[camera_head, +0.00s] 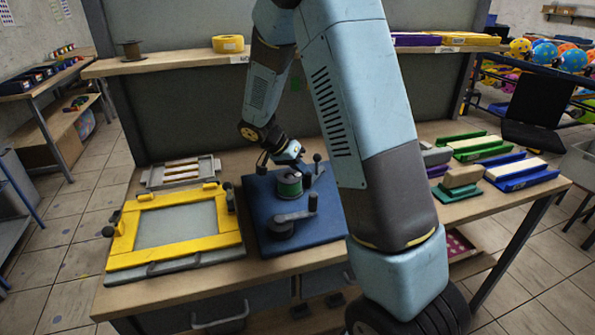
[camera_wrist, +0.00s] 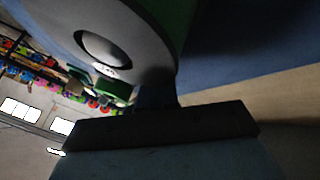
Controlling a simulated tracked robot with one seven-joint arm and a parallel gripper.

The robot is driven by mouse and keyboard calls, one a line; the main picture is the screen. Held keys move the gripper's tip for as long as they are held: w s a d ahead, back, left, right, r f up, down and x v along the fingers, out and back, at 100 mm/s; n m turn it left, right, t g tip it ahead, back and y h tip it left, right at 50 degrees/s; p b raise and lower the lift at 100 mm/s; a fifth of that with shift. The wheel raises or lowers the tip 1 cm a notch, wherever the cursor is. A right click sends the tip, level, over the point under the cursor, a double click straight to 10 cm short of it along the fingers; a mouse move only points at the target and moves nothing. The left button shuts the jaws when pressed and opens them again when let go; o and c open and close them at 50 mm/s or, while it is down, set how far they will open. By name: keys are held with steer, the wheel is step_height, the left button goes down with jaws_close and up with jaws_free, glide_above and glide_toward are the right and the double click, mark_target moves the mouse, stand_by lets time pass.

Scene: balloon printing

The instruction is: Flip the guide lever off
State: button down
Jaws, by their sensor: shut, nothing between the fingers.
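A blue winding device (camera_head: 325,232) stands on the workbench, with a green spool (camera_head: 289,186) upright near its middle. A small lever with a dark ball knob (camera_head: 317,158) stands behind and right of the spool; I cannot tell for certain if it is the guide lever or how it is set. A grey crank arm (camera_head: 293,216) lies in front. My gripper (camera_head: 299,161) is shut and empty, just behind the spool and left of the knob. In the wrist view, the spool's grey end disc (camera_wrist: 100,42) is very close to my gripper (camera_wrist: 165,122). The lever is not clear there.
A yellow frame (camera_head: 175,226) lies left of the device, with a grey rack (camera_head: 181,171) behind it. Green and blue holders (camera_head: 521,172) stand at right. My arm hides the bench right of the device.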

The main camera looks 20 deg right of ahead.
steer(key=shift+s+d, duration=0.4)
steer(key=shift+s, duration=0.45)
steer(key=shift+a+r, duration=0.1)
steer(key=v, duration=1.3)
steer(key=shift+r, duration=0.15)
steer(key=shift+w+a, duration=0.1)
steer(key=m, duration=0.1)
steer(key=m+g, duration=0.1)
steer(key=shift+s+d+r+m+g, duration=0.25)
steer(key=shift+s+d+m+g, duration=0.15)
